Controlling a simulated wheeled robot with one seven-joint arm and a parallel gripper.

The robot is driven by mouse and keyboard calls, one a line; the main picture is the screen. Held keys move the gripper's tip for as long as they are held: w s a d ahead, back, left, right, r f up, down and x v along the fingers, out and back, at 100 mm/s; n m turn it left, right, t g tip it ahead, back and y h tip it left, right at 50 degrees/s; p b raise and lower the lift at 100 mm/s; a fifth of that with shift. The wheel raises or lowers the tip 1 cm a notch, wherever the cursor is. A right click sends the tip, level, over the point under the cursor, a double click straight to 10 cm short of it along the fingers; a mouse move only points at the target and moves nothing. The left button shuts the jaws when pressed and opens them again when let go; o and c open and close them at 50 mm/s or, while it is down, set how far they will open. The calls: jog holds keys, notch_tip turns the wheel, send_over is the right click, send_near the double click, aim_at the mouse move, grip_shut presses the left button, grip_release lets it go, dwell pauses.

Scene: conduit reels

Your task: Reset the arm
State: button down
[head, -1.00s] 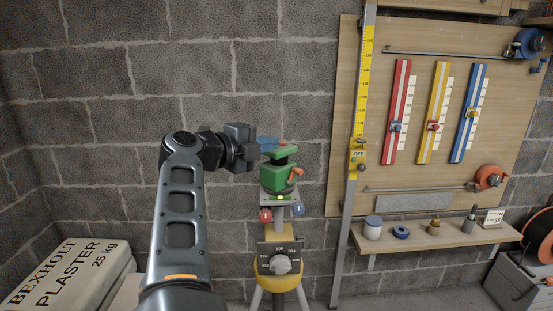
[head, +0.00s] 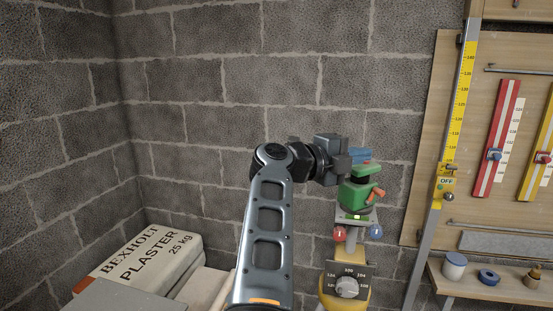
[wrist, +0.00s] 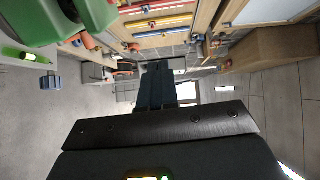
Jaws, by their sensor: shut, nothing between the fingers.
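My arm (head: 266,235) rises from the bottom of the head view and bends right at its top joint. My gripper (head: 361,155) points right, its blue fingers together and empty, just above and beside a green device (head: 357,194) on a stand. I cannot tell from the head view whether they touch. In the wrist view the dark blue fingers (wrist: 158,86) are closed together with nothing between them. The green device also shows at that view's upper left corner (wrist: 62,20), apart from the fingertips.
The stand has a yellow dial head (head: 346,288) and red and blue knobs. A yellow measuring staff (head: 458,110) and a wooden board (head: 430,150) with coloured strips stand at the right. A plaster bag (head: 145,262) lies at lower left. A shelf (head: 490,292) sits at lower right.

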jog(key=s+d+f+n+t+h, duration=0.45)
jog(key=s+d, duration=0.35)
jog(key=d, duration=0.2)
jog(key=s+d+f+n+t+y, duration=0.1)
jog(key=s+f+n+t+y, duration=0.25)
jog(key=s+n+t, duration=0.3)
jog(key=s+f+n+t+y, duration=0.3)
jog(key=s+n+t+y, duration=0.15)
jog(key=s+n, duration=0.2)
jog(key=s+a+f+n+y, duration=0.2)
jog(key=s+f+n+y, duration=0.35)
jog(key=s, duration=0.35)
jog(key=s+a+f+n+y, duration=0.2)
jog(key=s+f+n+y, duration=0.2)
jog(key=s+n+y, duration=0.4)
jog(key=s+a+g, duration=0.3)
jog(key=s, duration=0.7)
jog(key=s+a+g, duration=0.4)
jog(key=s, duration=0.6)
jog(key=shift+f+h, duration=0.3)
jog(key=shift+f, duration=0.05)
